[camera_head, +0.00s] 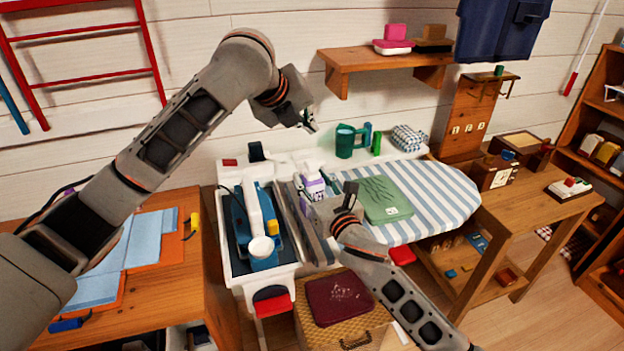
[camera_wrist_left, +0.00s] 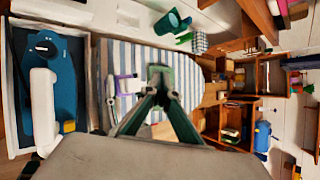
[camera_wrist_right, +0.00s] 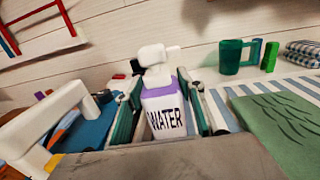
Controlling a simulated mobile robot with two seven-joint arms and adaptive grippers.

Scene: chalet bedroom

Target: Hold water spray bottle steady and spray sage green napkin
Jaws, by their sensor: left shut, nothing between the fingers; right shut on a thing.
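The white and purple water spray bottle (camera_head: 313,182) is upright beside the napkin's left side. My right gripper (camera_wrist_right: 165,112) is shut around the bottle's body, one finger on each side, with the WATER label (camera_wrist_right: 166,121) facing its camera. The white spray head (camera_wrist_right: 158,56) is free above the fingers and its nozzle points right. The sage green napkin (camera_head: 384,200) lies flat on the striped ironing board, with dark leaf-like lines. My left gripper (camera_head: 311,124) is shut and empty, raised above and behind the bottle. The bottle's base is hidden.
A blue and white iron (camera_head: 262,226) is on the stand at left. A shelf (camera_head: 380,60) hangs on the wall above.

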